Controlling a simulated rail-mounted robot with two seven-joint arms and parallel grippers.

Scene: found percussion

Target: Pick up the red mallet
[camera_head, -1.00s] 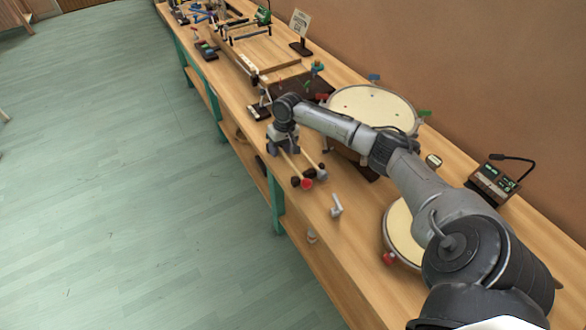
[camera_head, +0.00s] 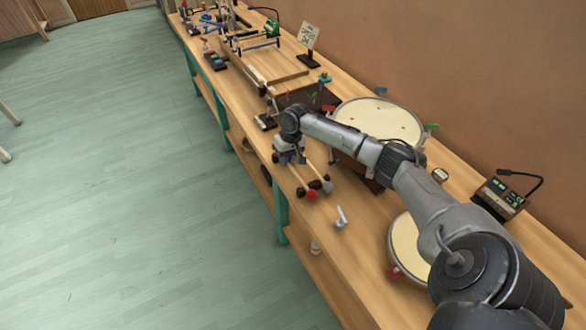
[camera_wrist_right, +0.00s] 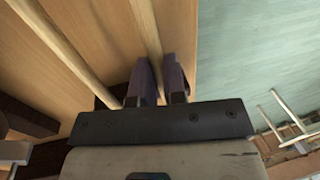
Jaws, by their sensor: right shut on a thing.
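The red mallet's round red head (camera_head: 311,195) is low on the near side of the bench, close to its front edge. My right gripper (camera_head: 291,160) is over the handle ends of the mallets in the head view. In the right wrist view my right gripper (camera_wrist_right: 160,82) is shut on a pale wooden handle (camera_wrist_right: 147,35), the one nearer the bench edge; its head is out of that view. A second wooden handle (camera_wrist_right: 62,42) lies to the left, outside the fingers. My left gripper is not in view.
Dark and grey mallet heads (camera_head: 327,187) lie close beside the red one. A small white fitting (camera_head: 341,217) is nearby on the bench. Two drums (camera_head: 380,118) (camera_head: 408,245) stand to the right. A black-and-brown device (camera_head: 500,196) sits at the wall. Open floor lies left.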

